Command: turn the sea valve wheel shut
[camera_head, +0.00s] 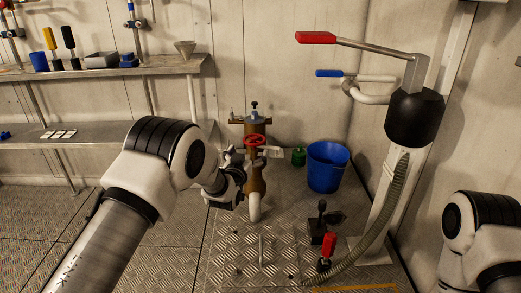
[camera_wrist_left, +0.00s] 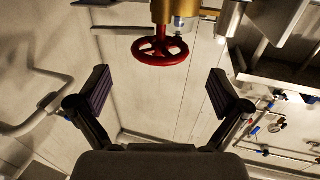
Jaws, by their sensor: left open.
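The sea valve wheel (camera_head: 254,140) is a small red spoked handwheel on an upright brass valve body (camera_head: 257,182). In the left wrist view the red wheel (camera_wrist_left: 160,52) shows at upper centre, beyond the fingertips and roughly midway between them. My left gripper (camera_head: 244,156) is beside the valve in the head view, close to the wheel. In the left wrist view the left gripper (camera_wrist_left: 158,88) has its fingers spread wide with nothing between them. No contact with the wheel is visible. My arm hides part of the valve's left side. My right gripper is out of view.
A blue bucket (camera_head: 327,168) and a green bottle (camera_head: 299,156) stand right of the valve. A pump column with a red-handled lever (camera_head: 316,38) rises at right. Shelves (camera_head: 170,66) line the left wall.

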